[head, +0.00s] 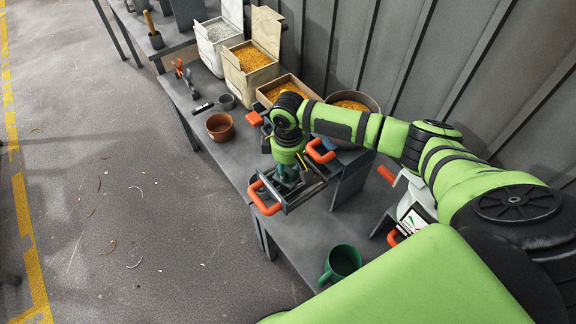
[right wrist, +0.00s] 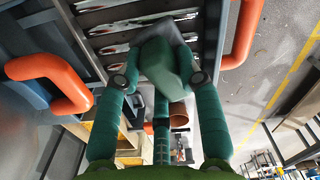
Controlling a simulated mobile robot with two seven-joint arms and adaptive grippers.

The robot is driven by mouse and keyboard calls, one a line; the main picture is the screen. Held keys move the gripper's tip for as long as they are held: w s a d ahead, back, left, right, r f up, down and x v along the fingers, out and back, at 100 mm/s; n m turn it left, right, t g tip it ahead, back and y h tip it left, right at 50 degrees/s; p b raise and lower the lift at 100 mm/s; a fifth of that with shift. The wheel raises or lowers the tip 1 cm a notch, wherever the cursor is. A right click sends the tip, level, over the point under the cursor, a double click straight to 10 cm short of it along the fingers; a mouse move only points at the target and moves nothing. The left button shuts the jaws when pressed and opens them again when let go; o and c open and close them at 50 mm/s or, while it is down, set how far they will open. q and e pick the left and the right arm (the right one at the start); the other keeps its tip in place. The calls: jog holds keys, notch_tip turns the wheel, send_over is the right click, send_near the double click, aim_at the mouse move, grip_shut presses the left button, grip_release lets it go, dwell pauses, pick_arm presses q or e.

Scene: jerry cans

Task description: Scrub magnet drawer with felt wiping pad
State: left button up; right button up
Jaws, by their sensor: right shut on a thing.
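My right gripper (head: 288,174) points down into the drawer. Whether the pad touches the slats cannot be told. In the head view the pad is mostly hidden by the gripper. My left gripper is not in view.
A brown pot (head: 220,126) and open boxes of orange grains (head: 252,57) stand on the bench behind. Another orange handle (head: 320,151) is close to my right gripper. A green mug (head: 341,262) and a white can (head: 413,200) are nearer. The floor at left is open.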

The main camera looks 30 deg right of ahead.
jog(key=shift+o, duration=0.6)
grip_shut()
jog(key=shift+f+b, duration=0.55)
jog(key=shift+f, duration=0.65)
jog(key=shift+w+d+r, duration=0.15)
jog(key=shift+w+d, duration=0.05)
jog(key=shift+d, duration=1)
